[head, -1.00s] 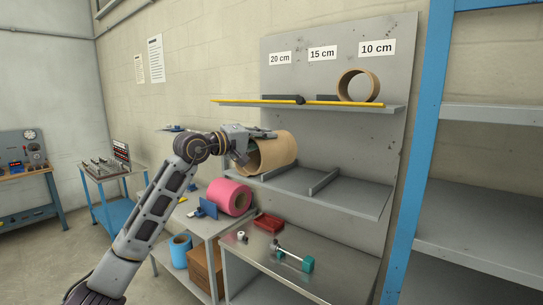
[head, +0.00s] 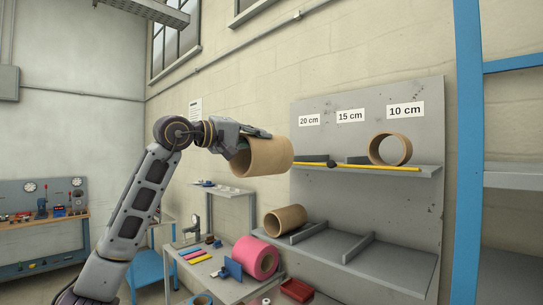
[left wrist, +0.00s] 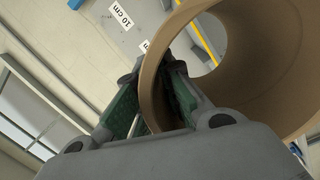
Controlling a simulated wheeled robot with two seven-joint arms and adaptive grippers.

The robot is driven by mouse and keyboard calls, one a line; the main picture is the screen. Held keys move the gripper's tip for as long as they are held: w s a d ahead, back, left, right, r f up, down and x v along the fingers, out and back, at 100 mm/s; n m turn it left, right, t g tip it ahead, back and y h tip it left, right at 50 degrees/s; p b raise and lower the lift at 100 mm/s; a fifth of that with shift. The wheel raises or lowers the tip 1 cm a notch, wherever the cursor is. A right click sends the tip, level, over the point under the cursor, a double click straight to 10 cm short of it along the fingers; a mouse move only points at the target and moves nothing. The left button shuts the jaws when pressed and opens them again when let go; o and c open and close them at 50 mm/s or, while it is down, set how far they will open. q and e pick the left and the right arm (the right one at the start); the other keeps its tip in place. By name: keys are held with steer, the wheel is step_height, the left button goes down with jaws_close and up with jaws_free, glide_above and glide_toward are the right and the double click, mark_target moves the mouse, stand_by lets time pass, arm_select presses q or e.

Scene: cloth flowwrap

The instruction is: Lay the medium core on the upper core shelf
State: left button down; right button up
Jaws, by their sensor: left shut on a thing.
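My left gripper (head: 248,138) is shut on the medium core (head: 266,158), a brown cardboard tube. In the left wrist view the gripper (left wrist: 152,95) pinches the wall of the core (left wrist: 255,75), one finger inside the tube and one outside. The core is in the air at the left end of the upper core shelf (head: 428,171), about level with it in the head view, and covers that end. Another core (head: 405,150) lies on that shelf under the 10 cm label. My right gripper is not in view.
A core (head: 275,222) lies at the left of the lower shelf (head: 395,265). The upper shelf has a yellow front strip (head: 380,167), a dark knob (head: 331,164) and low dividers. A pink roll (head: 250,255) lies below. A blue post (head: 467,150) stands at right.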

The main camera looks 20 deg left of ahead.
mark_target(242, 133)
arm_select(q)
steer(key=shift+t+y, duration=0.3)
steer(key=shift+s+a+r, duration=0.45)
steer(key=shift+s+r, duration=0.25)
steer(key=shift+r, duration=0.1)
steer(key=shift+s+a+r, duration=0.45)
steer(key=shift+s+r, duration=0.25)
steer(key=shift+r, duration=0.15)
steer(key=shift+s+a+r, duration=0.45)
steer(key=shift+s+r, duration=0.25)
steer(key=shift+r, duration=0.1)
steer(key=shift+s+r, duration=0.1)
